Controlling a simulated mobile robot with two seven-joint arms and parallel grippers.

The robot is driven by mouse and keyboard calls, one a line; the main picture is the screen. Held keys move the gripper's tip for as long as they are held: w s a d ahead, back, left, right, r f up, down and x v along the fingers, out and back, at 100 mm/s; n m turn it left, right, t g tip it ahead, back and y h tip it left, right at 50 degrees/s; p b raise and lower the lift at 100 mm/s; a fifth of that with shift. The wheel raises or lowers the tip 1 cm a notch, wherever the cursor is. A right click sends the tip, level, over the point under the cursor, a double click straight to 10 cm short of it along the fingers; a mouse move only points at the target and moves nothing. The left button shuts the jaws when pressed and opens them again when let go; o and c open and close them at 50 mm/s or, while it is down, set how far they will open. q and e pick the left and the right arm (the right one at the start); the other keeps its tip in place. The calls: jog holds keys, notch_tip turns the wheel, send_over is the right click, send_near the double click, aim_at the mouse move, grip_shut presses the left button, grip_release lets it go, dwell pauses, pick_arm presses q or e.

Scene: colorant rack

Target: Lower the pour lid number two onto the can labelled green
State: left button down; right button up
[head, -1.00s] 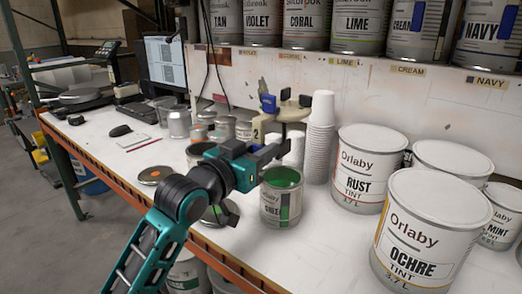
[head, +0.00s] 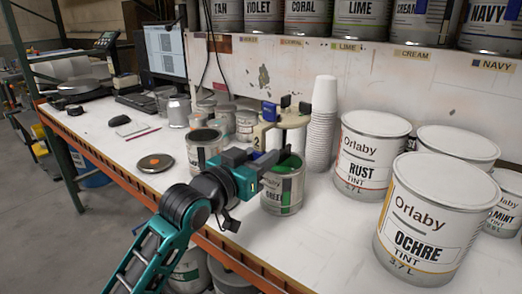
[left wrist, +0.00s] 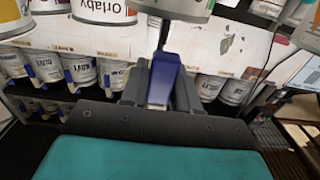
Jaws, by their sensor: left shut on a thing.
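The can labelled green (head: 283,193) stands open on the bench in the head view, with green paint showing inside. In the left wrist view a blue part of the lid (left wrist: 163,80) sits between the dark fingers. The fingers hide part of the can mouth, and the exact gap is hard to tell. My right gripper is not seen.
An open can (head: 205,143) with dark contents stands close left of the green can. A stack of white cups (head: 321,125) is just behind right. The rust can (head: 368,150) and ochre can (head: 432,220) stand right. A disc with an orange centre (head: 155,162) lies left.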

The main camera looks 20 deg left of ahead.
aim_at(270, 191)
pick_arm(q)
notch_tip(270, 191, down, 8)
jog(key=b, duration=0.4)
jog(key=shift+r, duration=0.1)
jog(key=shift+f, duration=0.65)
jog(key=shift+f+b, duration=0.15)
jog(key=shift+b, duration=0.15)
jog(key=shift+p, duration=0.35)
jog(key=shift+f, duration=0.55)
dwell(0.4)
